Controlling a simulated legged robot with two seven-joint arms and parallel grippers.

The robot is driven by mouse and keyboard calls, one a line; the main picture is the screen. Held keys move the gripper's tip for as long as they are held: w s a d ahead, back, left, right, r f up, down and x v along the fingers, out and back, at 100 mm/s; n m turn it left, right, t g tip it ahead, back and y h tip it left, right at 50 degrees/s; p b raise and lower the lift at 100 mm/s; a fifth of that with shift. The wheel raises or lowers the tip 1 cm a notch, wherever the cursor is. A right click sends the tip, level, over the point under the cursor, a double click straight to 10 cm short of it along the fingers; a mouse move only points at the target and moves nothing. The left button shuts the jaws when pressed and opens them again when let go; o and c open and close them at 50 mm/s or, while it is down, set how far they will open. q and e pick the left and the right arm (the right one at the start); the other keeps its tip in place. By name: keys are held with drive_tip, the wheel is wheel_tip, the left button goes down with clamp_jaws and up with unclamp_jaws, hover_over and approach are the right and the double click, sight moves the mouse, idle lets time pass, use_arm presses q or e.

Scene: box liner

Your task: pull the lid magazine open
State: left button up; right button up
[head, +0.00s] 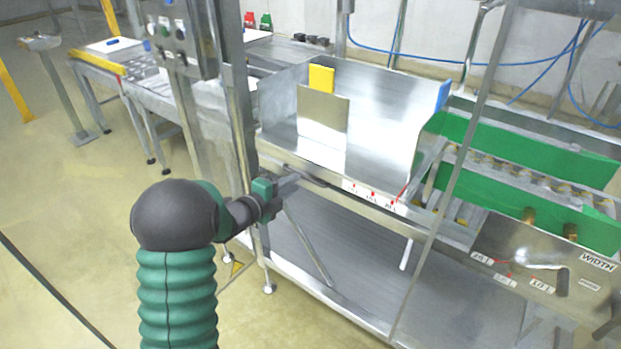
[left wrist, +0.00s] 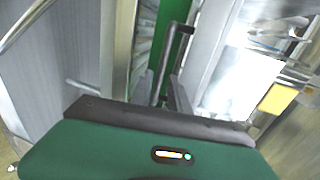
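The lid magazine (head: 372,135) is a bright metal tray with raised walls, in the middle of the head view on the machine frame. A dark bar handle (head: 312,183) is at its lower front edge. My left gripper (head: 292,186) reaches in from the left, its fingertips at or very near the handle's left end. In the left wrist view a dark bar (left wrist: 173,50), apparently the handle, stands ahead of the green gripper body. Whether the fingers are closed around it is unclear. My right gripper is not in view.
Upright metal posts (head: 237,100) stand close beside my left arm. A green-walled conveyor (head: 530,150) is to the right, with a WIDTH-labelled panel (head: 540,262) in front. A lower metal shelf (head: 340,255) lies under the magazine. Open floor is at the left.

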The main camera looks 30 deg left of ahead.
sight(304, 178)
use_arm(q)
drive_tip(key=b+x, duration=0.1)
drive_tip(key=x, duration=0.8)
drive_tip(key=shift+a, duration=0.1)
drive_tip(key=shift+c, duration=0.4)
clamp_jaws()
drive_tip(key=shift+f, duration=0.1)
drive_tip(key=shift+s+f, duration=0.1)
drive_tip(key=shift+f, duration=0.05)
